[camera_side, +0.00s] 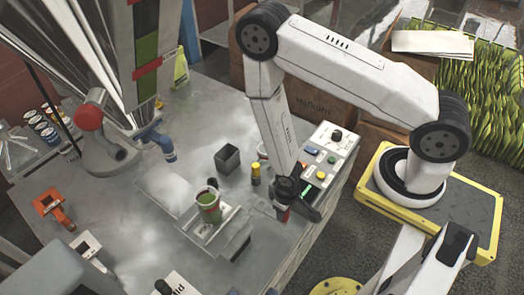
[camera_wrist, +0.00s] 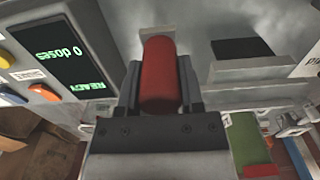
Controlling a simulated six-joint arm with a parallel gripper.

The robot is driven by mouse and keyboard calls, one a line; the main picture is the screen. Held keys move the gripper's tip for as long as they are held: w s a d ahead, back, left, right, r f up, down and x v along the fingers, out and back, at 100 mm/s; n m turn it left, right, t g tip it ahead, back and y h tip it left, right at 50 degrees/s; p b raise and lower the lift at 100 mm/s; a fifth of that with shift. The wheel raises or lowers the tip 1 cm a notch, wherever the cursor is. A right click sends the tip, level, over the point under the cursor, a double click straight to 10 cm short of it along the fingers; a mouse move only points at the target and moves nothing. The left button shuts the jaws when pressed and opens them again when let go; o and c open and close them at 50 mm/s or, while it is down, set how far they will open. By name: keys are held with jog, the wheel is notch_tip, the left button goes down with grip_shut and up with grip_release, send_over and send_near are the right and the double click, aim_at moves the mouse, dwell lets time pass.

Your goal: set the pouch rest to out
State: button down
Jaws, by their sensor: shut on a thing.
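My gripper (camera_side: 283,205) points down at the front right of the metal bench, beside the control panel. In the wrist view my gripper (camera_wrist: 158,85) has its dark jaws on both sides of a red cylindrical grip (camera_wrist: 159,72) and is shut on it. The red grip shows only in part below my gripper in the side view (camera_side: 283,214). A grey stepped platform (camera_side: 238,245), perhaps the pouch rest, lies left of my gripper. I cannot tell whether the red grip is joined to it.
A yellow-topped bottle (camera_side: 255,174) and a dark square bin (camera_side: 227,158) stand behind. The control panel (camera_side: 325,165) is close on the right; its display (camera_wrist: 65,52) reads "0 doses" and "READY".

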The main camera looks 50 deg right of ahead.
jog(key=shift+c, duration=1.4)
grip_release()
jog(key=shift+s, duration=0.45)
jog(key=shift+o, duration=0.2)
jog(key=shift+w, duration=0.15)
jog(key=shift+w+r, duration=0.1)
jog(key=shift+r, duration=3.75)
jog(key=w+d+r+t, duration=0.1)
jog(key=w+d+r, duration=0.1)
jog(key=r, duration=0.9)
jog(key=w+d+r+t, duration=0.1)
jog(key=w+d+r, duration=0.2)
jog(key=r, duration=0.8)
